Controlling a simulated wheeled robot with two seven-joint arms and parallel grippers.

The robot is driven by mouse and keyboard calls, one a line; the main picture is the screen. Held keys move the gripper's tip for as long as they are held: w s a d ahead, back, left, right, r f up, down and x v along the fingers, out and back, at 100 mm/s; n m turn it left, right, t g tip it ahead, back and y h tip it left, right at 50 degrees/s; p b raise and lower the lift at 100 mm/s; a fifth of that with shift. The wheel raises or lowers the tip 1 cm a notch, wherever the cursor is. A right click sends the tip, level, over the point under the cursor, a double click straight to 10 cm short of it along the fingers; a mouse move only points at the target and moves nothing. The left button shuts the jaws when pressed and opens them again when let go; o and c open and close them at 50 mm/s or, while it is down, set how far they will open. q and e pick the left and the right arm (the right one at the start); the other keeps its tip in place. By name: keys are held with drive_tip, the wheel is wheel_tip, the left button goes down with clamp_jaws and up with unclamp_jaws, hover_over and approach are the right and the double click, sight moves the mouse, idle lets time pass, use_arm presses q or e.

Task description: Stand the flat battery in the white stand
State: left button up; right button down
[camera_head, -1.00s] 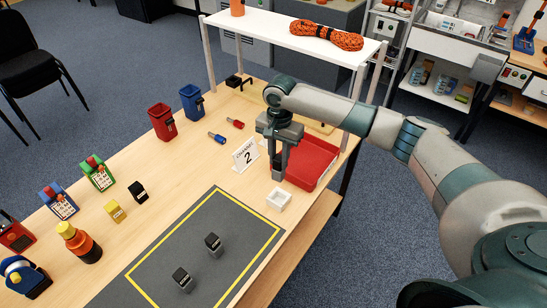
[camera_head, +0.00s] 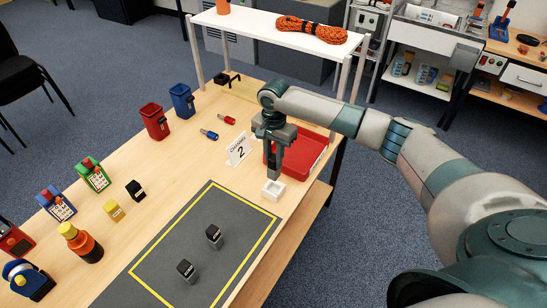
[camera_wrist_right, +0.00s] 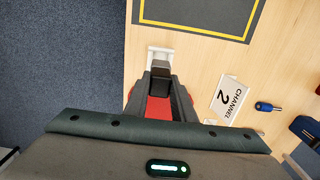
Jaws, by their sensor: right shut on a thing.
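My right gripper (camera_head: 274,174) points down just above the white stand (camera_head: 273,191), a small open holder on the table in front of the red tray. In the right wrist view the gripper (camera_wrist_right: 160,88) is shut on a grey battery with a dark top (camera_wrist_right: 160,70). The battery's lower end overlaps the white stand (camera_wrist_right: 152,52) there; I cannot tell whether it touches or is inside it. In the head view the battery is hard to separate from the fingers. My left gripper is not in view.
Two similar dark-topped batteries stand on the yellow-bordered grey mat (camera_head: 170,262). The red tray (camera_head: 310,155) is right behind the gripper. A "CHANNEL 2" sign (camera_head: 239,149) stands left of it. Red (camera_head: 154,121) and blue (camera_head: 182,101) bins stand farther back left.

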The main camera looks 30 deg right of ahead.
sight(273, 168)
drive_tip(key=shift+r, duration=0.1)
drive_tip(key=shift+r+p, duration=0.1)
drive_tip(key=shift+p, duration=0.75)
drive_tip(key=shift+f+b, duration=0.3)
drive_tip(key=shift+f, duration=0.3)
drive_tip(key=shift+f+b, duration=0.4)
drive_tip(key=shift+f, duration=1.75)
drive_tip(key=shift+p, duration=1.75)
drive_tip(key=shift+f+b, duration=0.45)
drive_tip(key=shift+f, duration=1.35)
drive_tip(key=c, duration=1.4)
unclamp_jaws()
